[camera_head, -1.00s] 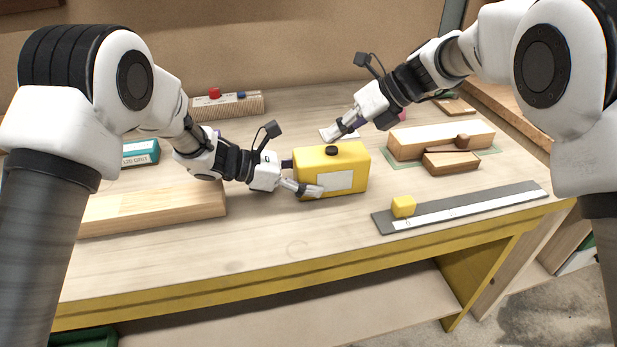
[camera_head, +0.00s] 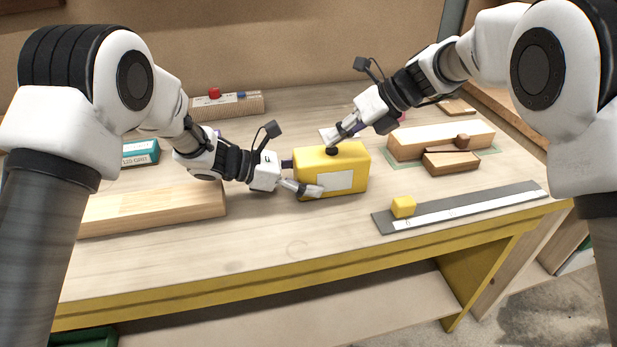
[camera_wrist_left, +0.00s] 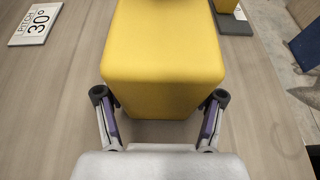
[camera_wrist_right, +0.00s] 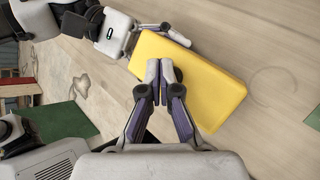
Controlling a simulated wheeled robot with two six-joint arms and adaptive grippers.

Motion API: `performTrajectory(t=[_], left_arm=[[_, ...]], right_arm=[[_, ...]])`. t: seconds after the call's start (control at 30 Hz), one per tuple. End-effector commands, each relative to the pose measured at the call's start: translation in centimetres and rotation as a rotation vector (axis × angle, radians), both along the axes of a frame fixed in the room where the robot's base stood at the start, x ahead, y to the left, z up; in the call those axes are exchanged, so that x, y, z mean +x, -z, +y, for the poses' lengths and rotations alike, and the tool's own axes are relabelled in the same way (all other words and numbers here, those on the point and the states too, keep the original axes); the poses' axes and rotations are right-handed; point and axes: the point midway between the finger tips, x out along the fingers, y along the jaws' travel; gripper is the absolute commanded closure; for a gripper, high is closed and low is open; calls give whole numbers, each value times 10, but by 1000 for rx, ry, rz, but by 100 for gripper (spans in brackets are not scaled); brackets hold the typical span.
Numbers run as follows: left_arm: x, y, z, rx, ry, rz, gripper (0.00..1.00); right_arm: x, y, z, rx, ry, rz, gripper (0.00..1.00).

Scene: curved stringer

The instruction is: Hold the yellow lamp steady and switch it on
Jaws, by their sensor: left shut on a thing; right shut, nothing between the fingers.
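The yellow lamp (camera_head: 350,161) is a box with a pale label on its front and a black knob (camera_head: 331,150) on top. It stands upright on the workbench. My left gripper (camera_head: 304,180) is shut on its left end; in the left wrist view the fingers (camera_wrist_left: 160,103) lie on both sides of the yellow body (camera_wrist_left: 164,50). My right gripper (camera_head: 332,147) is shut and empty, its tips right at the knob from above. In the right wrist view the closed fingertips (camera_wrist_right: 160,72) cover the knob over the lamp (camera_wrist_right: 205,82), so I cannot tell if they touch it.
A grey strip (camera_head: 465,207) with a yellow cube (camera_head: 403,206) lies at the front right. Wooden blocks (camera_head: 440,141) stand to the right. A board (camera_head: 150,207) lies on the left. A block with red and blue pegs (camera_head: 228,105) is behind. The bench front is clear.

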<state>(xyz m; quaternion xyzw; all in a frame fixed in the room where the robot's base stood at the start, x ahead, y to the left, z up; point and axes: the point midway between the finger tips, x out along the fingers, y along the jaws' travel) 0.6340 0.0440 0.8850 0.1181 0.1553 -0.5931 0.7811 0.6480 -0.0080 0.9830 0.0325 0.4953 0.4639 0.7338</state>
Motion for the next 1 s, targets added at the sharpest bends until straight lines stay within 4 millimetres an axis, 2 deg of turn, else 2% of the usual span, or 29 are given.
performTrajectory(t=[0.53, 0.8, 1.0], left_arm=[[0, 0, 0, 0, 0, 0, 95], [0, 0, 0, 0, 0, 0, 95], [0, 0, 0, 0, 0, 0, 95]], right_arm=[[0, 4, 0, 0, -1, -1, 100], [0, -8, 0, 1, 0, -1, 100], [0, -9, 0, 0, 0, 0, 100]])
